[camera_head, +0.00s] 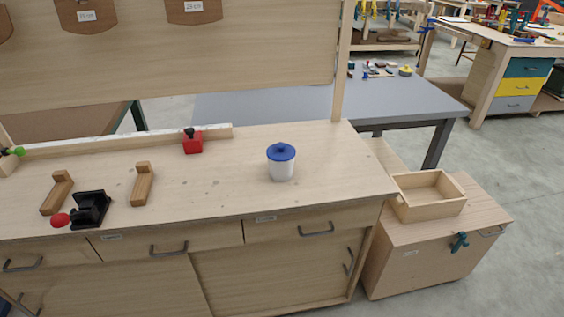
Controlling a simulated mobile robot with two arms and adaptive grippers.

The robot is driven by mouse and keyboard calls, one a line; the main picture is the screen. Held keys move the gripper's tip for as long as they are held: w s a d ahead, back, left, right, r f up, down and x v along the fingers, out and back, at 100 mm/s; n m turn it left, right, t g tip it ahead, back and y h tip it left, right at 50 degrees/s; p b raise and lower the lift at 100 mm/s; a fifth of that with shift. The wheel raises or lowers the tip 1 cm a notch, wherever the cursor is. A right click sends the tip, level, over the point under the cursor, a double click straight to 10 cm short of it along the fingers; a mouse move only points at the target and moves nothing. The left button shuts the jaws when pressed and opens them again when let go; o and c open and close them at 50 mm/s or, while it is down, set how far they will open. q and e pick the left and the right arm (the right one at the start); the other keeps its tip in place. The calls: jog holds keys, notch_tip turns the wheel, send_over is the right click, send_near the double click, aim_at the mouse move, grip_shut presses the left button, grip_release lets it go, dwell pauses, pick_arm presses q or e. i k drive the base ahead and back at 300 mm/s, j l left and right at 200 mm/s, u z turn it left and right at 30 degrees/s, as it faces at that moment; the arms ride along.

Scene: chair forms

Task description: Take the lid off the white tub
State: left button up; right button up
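The white tub (281,171) stands upright on the wooden workbench, right of the bench's middle. Its blue lid (281,152) sits on top, with a small blue knob in the centre. Nothing touches the tub or the lid. Neither of my grippers shows in the head view.
On the workbench (230,180) stand a red block-like item (193,143), two wooden pieces (142,185) and a black device with a red knob (90,208). The bench around the tub is clear. An open wooden box (430,207) sits on a lower cabinet at right.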

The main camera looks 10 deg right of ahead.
aim_at(280, 172)
jog(key=l+u, duration=0.3)
jog(key=l, duration=0.6)
jog(key=k+l+u, duration=0.1)
jog(key=l+u, duration=0.2)
jog(key=l, duration=0.65)
